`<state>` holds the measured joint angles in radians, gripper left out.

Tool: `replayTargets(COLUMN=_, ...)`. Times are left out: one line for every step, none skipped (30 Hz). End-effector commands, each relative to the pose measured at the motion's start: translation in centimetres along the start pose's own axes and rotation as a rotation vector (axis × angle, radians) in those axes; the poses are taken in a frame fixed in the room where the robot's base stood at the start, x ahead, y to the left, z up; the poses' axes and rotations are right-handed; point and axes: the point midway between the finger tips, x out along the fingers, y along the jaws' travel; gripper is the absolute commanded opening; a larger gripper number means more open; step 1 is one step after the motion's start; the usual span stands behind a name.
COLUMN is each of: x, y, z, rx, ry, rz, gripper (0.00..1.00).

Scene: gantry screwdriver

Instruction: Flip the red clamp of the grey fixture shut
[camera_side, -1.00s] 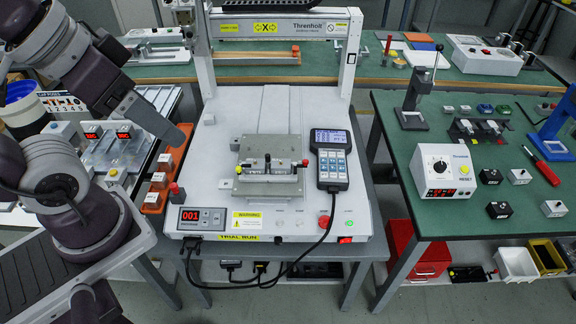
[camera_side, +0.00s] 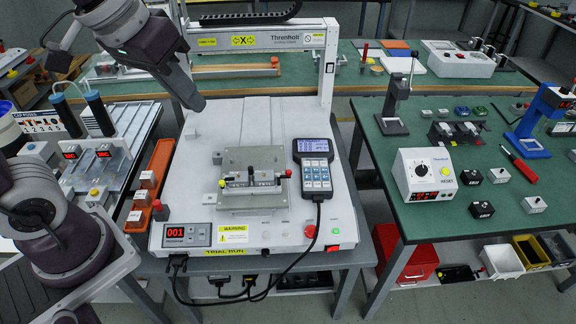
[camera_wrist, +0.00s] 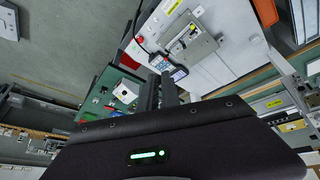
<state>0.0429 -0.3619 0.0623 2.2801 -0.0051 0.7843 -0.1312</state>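The grey fixture (camera_side: 250,196) is a metal block on the white bed of the gantry machine. A small black clamp mechanism (camera_side: 251,181) lies across its top, with a yellow knob at its left and a small red tip (camera_side: 288,173) at its right. I cannot tell the clamp's exact position. The fixture also shows small in the wrist view (camera_wrist: 203,51). My gripper (camera_side: 195,103) hangs up and left of the fixture, clear of it. It seems empty. In the wrist view my gripper's dark fingers (camera_wrist: 160,92) point toward the machine, but their gap is unclear.
A keypad pendant (camera_side: 314,170) stands right of the fixture, its cable running over the front. The gantry frame (camera_side: 327,75) rises behind. An orange tray (camera_side: 150,185) lies along the left. A green bench (camera_side: 440,215) with a control box (camera_side: 424,174) is at the right.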

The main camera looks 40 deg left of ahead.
Motion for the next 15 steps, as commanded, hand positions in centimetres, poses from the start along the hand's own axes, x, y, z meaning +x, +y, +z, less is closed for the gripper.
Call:
replayTargets(x=1.8, y=0.2, z=-2.3, rx=-0.037, ry=-0.024, rz=-0.008, gripper=0.0)
replayTargets(x=3.0, y=0.3, z=-3.8, rx=-0.063, ry=-0.031, rz=-0.013, gripper=0.0)
replayTargets(x=4.8, y=0.4, z=-5.7, rx=-0.096, ry=-0.041, rz=-0.023, gripper=0.0)
replayTargets(x=6.3, y=0.4, z=-6.9, rx=-0.121, ry=-0.048, rz=-0.032, gripper=0.0)
replayTargets(x=7.8, y=0.4, z=-8.2, rx=-0.144, ry=-0.053, rz=-0.043, gripper=0.0)
replayTargets(x=10.1, y=0.4, z=-9.6, rx=-0.172, ry=-0.061, rz=-0.058, gripper=0.0)
replayTargets(x=11.9, y=0.4, z=-10.6, rx=-0.193, ry=-0.067, rz=-0.07, gripper=0.0)
replayTargets(x=13.8, y=0.3, z=-11.5, rx=-0.214, ry=-0.071, rz=-0.084, gripper=0.0)
replayTargets(x=16.4, y=0.2, z=-12.5, rx=-0.237, ry=-0.075, rz=-0.103, gripper=0.0)
replayTargets(x=18.4, y=0.1, z=-13.0, rx=-0.252, ry=-0.078, rz=-0.117, gripper=0.0)
replayTargets(x=20.2, y=0.0, z=-13.5, rx=-0.266, ry=-0.08, rz=-0.131, gripper=0.0)
replayTargets(x=22.6, y=-0.1, z=-14.0, rx=-0.282, ry=-0.08, rz=-0.148, gripper=0.0)
replayTargets(x=24.3, y=-0.3, z=-14.2, rx=-0.291, ry=-0.081, rz=-0.161, gripper=0.0)
replayTargets(x=25.9, y=-0.4, z=-14.3, rx=-0.3, ry=-0.081, rz=-0.172, gripper=0.0)
replayTargets(x=27.6, y=-0.5, z=-14.4, rx=-0.308, ry=-0.081, rz=-0.185, gripper=0.0)
